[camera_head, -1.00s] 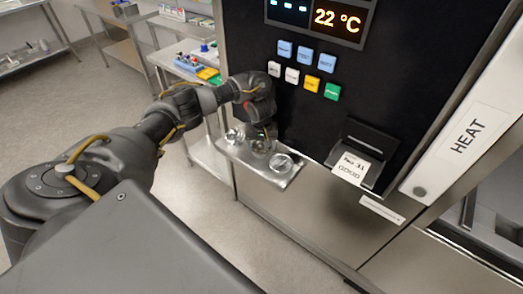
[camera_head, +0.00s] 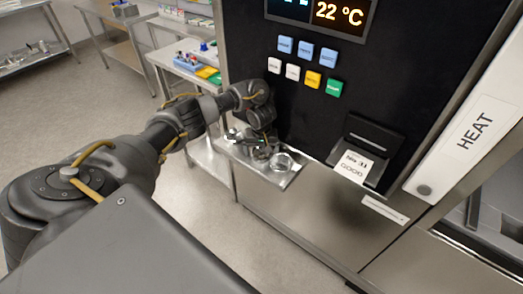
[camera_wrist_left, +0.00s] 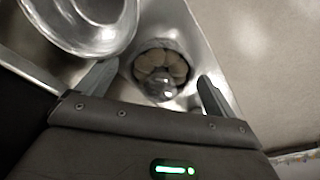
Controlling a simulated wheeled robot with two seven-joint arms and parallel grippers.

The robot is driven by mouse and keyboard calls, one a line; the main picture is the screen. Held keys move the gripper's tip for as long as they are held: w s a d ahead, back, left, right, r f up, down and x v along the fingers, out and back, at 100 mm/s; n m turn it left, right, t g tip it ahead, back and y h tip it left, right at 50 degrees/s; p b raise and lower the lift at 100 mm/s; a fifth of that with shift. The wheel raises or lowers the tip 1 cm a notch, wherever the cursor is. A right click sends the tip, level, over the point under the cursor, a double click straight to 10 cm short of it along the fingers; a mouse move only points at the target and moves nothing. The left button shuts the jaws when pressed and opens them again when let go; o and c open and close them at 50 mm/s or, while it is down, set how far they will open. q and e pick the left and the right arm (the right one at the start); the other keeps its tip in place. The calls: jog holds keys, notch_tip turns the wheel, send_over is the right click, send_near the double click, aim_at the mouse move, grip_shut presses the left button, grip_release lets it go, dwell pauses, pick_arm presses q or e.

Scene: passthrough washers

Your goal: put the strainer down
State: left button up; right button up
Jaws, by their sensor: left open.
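My left gripper (camera_wrist_left: 155,88) is open, its two fingers on either side of a small round metal vessel with brown rounded contents (camera_wrist_left: 162,66), possibly the strainer. A clear gap shows between each finger and the vessel. A shiny, wide round bowl (camera_wrist_left: 92,28) lies at the upper left of the wrist view. In the head view, the gripper (camera_head: 260,146) is low over the metal shelf (camera_head: 279,181) on the machine's front, and mostly hides what is beneath it. The bowl (camera_head: 283,162) stands to its right. My right gripper is not in view.
The black control panel (camera_head: 350,95) with coloured buttons rises right behind the shelf. A labelled slot unit (camera_head: 360,150) and the HEAT handle (camera_head: 468,128) are to the right. Steel tables with small items (camera_head: 190,62) stand at the back left. Open floor lies below the shelf's left side.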

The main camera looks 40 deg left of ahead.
aim_at(261, 150)
pick_arm(q)
jog(key=r+p, duration=0.2)
jog(key=r, duration=0.1)
jog(key=r+p, duration=0.2)
jog(key=r, duration=0.2)
jog(key=s+r+p, duration=0.1)
jog(key=r+p, duration=0.1)
jog(key=r, duration=0.1)
jog(key=shift+d+r, duration=0.35)
jog(key=shift+s+d+r+p, duration=0.1)
jog(key=shift+r+p, duration=0.2)
jog(key=shift+r, duration=0.45)
